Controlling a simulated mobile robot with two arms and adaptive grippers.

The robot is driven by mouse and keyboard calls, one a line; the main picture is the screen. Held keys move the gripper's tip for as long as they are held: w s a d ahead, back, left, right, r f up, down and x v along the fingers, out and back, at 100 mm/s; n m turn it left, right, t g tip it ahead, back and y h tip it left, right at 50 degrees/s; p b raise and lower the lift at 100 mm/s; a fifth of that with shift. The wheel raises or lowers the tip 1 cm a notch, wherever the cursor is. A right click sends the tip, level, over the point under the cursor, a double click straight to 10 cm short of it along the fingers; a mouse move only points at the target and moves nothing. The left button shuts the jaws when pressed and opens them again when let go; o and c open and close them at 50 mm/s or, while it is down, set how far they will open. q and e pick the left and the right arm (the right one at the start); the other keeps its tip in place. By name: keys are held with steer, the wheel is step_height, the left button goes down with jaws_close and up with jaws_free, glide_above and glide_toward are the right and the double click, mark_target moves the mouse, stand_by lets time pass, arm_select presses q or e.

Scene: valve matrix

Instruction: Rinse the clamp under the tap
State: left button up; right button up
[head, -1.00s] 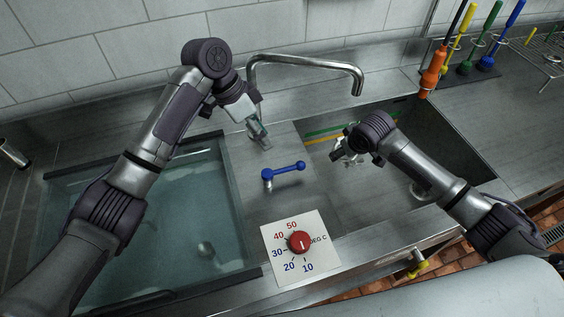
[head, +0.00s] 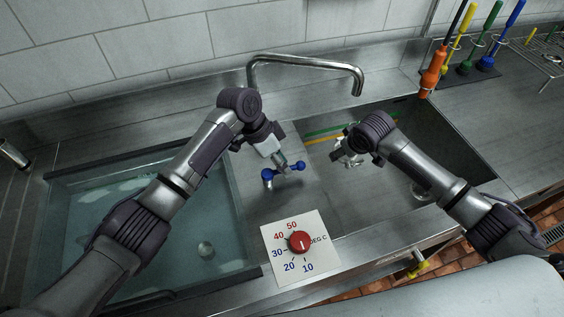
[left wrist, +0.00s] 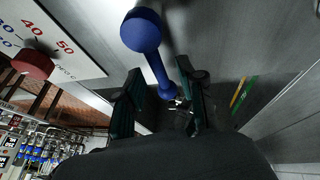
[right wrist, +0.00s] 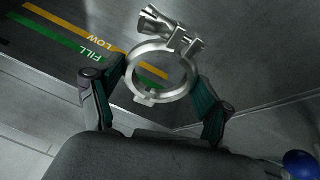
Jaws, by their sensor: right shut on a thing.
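A metal ring clamp (right wrist: 178,38) with a wing nut is held between the fingers of my right gripper (right wrist: 155,95) in the right wrist view. In the head view the clamp (head: 351,160) is over the right basin, below and a little left of the spout end. The tap (head: 310,62) is a bent metal spout; no water shows falling from it. The blue tap lever (head: 267,177) stands between the basins and points right. My left gripper (head: 284,164) is open at the lever and hides part of it. In the left wrist view the lever rod (left wrist: 157,72) runs between its fingers.
The left basin (head: 100,230) holds water. The right basin (head: 440,140) shows yellow and green level lines on its wall. A red temperature dial (head: 299,242) sits on a white plate at the front. Coloured brushes (head: 432,72) stand at the back right.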

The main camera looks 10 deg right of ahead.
arm_select(q)
jaws_close()
steer(key=m, duration=0.1)
steer(key=s+m+g, duration=0.1)
steer(key=m, duration=0.1)
steer(key=shift+s+y, duration=0.1)
steer(key=shift+y, duration=0.2)
jaws_free()
stand_by(0.4)
steer(key=v, duration=1.2)
steer(key=shift+w, duration=0.25)
